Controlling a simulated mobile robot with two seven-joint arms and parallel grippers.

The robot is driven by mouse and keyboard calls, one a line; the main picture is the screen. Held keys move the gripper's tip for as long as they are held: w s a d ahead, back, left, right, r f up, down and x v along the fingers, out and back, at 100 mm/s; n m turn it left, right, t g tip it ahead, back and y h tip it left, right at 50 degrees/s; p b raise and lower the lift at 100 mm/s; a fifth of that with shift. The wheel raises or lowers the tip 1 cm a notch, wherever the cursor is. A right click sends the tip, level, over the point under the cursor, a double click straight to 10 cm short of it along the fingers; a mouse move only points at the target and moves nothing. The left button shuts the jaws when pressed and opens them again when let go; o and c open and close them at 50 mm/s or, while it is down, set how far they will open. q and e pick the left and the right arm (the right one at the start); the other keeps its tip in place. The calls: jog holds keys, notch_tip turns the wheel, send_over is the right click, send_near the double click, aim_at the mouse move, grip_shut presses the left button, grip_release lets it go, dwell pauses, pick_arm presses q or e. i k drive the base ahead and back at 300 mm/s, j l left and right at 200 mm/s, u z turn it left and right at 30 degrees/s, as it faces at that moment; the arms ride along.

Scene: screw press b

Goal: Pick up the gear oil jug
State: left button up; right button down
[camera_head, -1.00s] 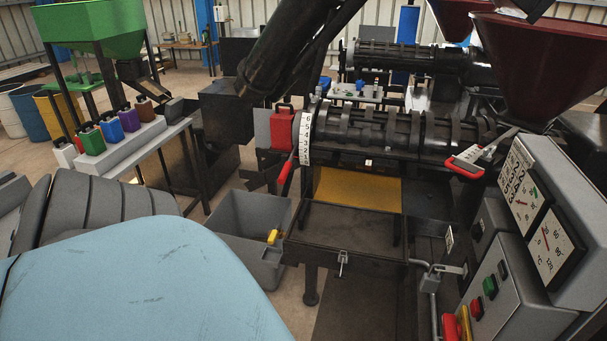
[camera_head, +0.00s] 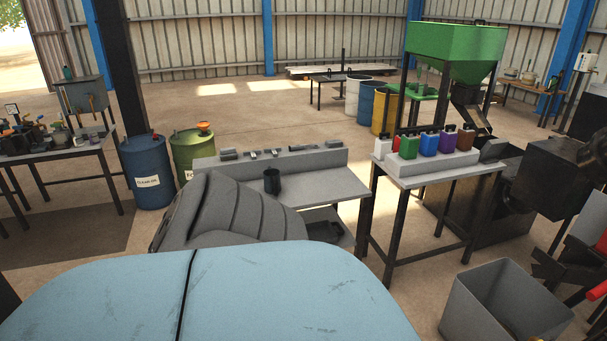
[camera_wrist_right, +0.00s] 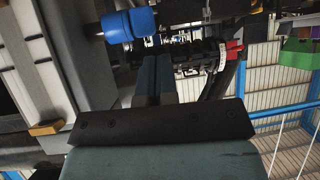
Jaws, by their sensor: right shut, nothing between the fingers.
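Several small jugs stand in a row on a pale step on a table right of centre in the head view: a white jug (camera_head: 382,149), a green jug (camera_head: 408,147), a blue jug (camera_head: 428,144), a purple jug (camera_head: 447,141) and a brown jug (camera_head: 465,137). Their labels are too small to read, so I cannot tell which holds gear oil. My right gripper (camera_wrist_right: 154,78) shows in the right wrist view, shut and empty, away from the jugs. My left gripper is in neither view.
The jugs' table (camera_head: 435,176) has dark legs. A grey open bin (camera_head: 478,300) stands on the floor at the lower right. A workbench (camera_head: 335,189) with a dark cup (camera_head: 272,181) is left of the table. Blue (camera_head: 146,172) and green drums (camera_head: 190,153) stand further left.

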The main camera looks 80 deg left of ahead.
aim_at(272, 185)
jog(key=u, duration=2.8)
jog(key=i+j, duration=0.65)
jog(key=i+j+z, duration=0.1)
jog(key=i+j, duration=1.15)
jog(key=j, duration=0.15)
jog(key=i+j+z, duration=0.1)
jog(key=i+j, duration=0.5)
jog(key=j, duration=0.15)
jog(key=l, duration=0.25)
jog(key=i+l, duration=0.15)
